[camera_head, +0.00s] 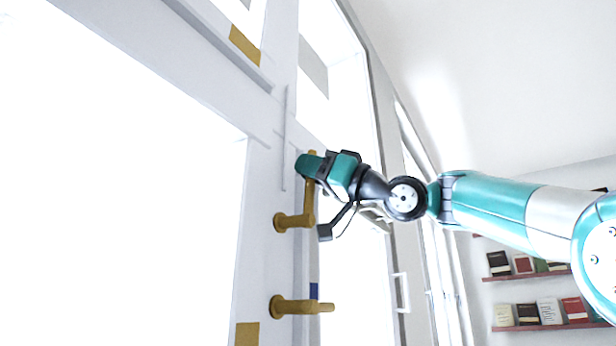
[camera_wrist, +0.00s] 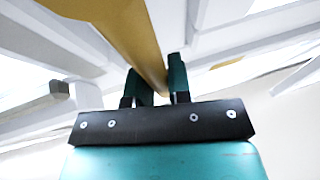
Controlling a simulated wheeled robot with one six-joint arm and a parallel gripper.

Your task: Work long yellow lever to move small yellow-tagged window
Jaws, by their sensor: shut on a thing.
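The long yellow lever (camera_head: 309,203) stands out from the white window frame on a round base and its bar points upward. My gripper (camera_head: 311,167) is shut on the upper end of this bar. In the wrist view the lever (camera_wrist: 125,22) runs from the top down between the two teal fingers of my gripper (camera_wrist: 158,84). The small window with a yellow tag (camera_head: 245,45) is at the upper left, above the crossbar, and is partly cut off by the picture's top edge. I cannot tell whether it is open.
A second yellow lever (camera_head: 302,307) sits below, near a blue tag (camera_head: 314,291). A large pane at left carries another yellow tag (camera_head: 247,335). A white handle (camera_head: 400,292) is on a window further right. Bookshelves (camera_head: 541,323) stand at the far right.

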